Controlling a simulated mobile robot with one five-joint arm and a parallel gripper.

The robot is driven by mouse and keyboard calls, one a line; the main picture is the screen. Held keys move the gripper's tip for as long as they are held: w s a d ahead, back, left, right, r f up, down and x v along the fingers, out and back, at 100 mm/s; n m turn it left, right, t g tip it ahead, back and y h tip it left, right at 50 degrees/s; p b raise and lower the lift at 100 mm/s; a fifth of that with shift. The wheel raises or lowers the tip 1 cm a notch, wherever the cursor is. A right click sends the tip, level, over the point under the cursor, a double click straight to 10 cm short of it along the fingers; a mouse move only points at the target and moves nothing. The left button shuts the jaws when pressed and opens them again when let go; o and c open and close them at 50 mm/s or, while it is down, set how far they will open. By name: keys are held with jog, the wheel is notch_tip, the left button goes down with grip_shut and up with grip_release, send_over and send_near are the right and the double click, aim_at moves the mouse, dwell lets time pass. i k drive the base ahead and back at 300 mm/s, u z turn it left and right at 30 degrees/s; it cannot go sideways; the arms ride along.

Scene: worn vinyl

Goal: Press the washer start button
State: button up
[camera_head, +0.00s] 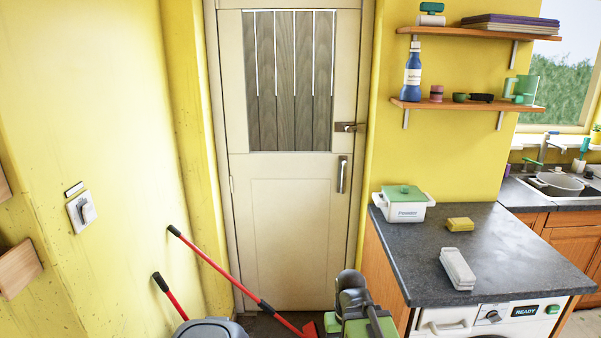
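The washer (465,322) stands under the dark counter at the lower right, and only its upper front shows; the bottom of the picture cuts it off. Its panel has a handled drawer at the left, a round knob (493,316), a dark display (524,310) reading READY, and a small green button (553,309) at the right end. A dark grey and green jointed shape at the bottom middle looks like part of my arm, left of the washer. I cannot make out my gripper's fingers there, and nothing of mine touches the panel.
The counter (420,262) holds a white pot with a green lid (403,203), a yellow sponge (460,224) and a pale block-shaped item (457,268). Red-handled tools (240,284) lean before the closed door (290,200). A sink (558,184) is at the far right.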

aim_at(552, 310)
jog(key=z, duration=4.15)
jog(key=i, duration=0.05)
jog(key=u, duration=2.85)
